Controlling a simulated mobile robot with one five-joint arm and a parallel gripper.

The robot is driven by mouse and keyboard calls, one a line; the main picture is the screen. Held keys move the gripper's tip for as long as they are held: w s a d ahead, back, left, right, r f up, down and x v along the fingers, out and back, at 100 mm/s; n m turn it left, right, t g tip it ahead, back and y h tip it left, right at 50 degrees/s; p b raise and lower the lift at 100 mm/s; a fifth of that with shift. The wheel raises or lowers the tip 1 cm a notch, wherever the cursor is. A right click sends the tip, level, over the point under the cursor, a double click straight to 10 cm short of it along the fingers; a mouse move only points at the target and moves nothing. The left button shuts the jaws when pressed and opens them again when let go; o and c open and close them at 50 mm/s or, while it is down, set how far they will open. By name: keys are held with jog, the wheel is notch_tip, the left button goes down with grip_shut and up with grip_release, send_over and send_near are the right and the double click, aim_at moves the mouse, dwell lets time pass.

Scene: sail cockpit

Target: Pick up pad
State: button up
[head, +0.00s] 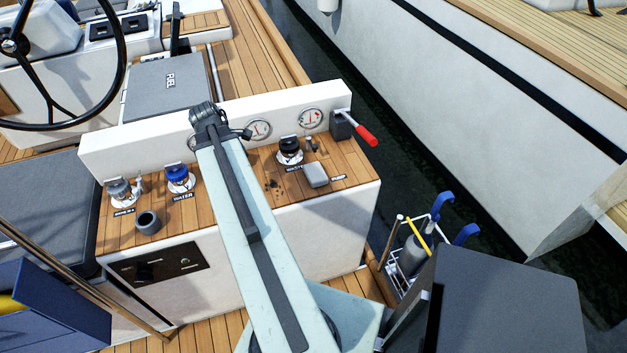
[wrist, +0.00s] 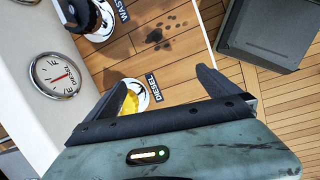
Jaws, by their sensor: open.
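The task's pad looks to be the small light-grey block (head: 315,174) lying on the wooden console top (head: 225,205), left of a small dark label. I cannot make it out with certainty in the wrist view. My gripper (wrist: 161,77) is open in the wrist view, with its two dark fingers apart and nothing held between them. Behind the fingers are the DIESEL label (wrist: 167,88) and a filler with a yellow centre (wrist: 131,102), partly hidden by the left finger. In the head view my arm crosses in front of the console and hides part of its top.
Black-capped (head: 289,147) and blue-capped (head: 178,175) fillers and a dark cup (head: 148,222) stand on the console. A red-handled lever (head: 362,133) is at its right end. A caddy with bottles (head: 412,255) is at the right. A dark-grey box (wrist: 268,32) shows in the wrist view.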

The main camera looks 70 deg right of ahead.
aim_at(316, 171)
jog(key=s+d+n, duration=0.1)
jog(key=s+d, duration=0.2)
jog(key=s, duration=0.2)
jog(key=s+d+g+b, duration=0.1)
jog(key=s+d, duration=0.3)
jog(key=s, duration=0.2)
jog(key=s+d+f+n, duration=0.1)
jog(key=s+d, duration=0.3)
jog(key=s, duration=0.2)
jog(key=shift+s+d+n+g, duration=0.1)
jog(key=shift+d+n+g, duration=0.2)
jog(key=shift+g, duration=0.1)
jog(key=b+x, duration=0.8)
jog(key=shift+w+a+f, duration=0.1)
jog(key=shift+w+f, duration=0.05)
jog(key=shift+w, duration=0.1)
jog(key=shift+r, duration=0.2)
jog(key=c, duration=1.2)
jog(key=shift+o, duration=0.2)
jog(key=shift+r+p, duration=0.1)
jog(key=shift+p, duration=0.25)
jog(key=shift+r+p, duration=0.3)
notch_tip(316, 171, up, 3)
jog(key=p, duration=0.3)
jog(key=w+a, duration=0.8)
jog(key=w, duration=0.1)
jog(key=w+a, duration=0.4)
jog(key=shift+w+f, duration=0.15)
jog(key=shift+w, duration=0.2)
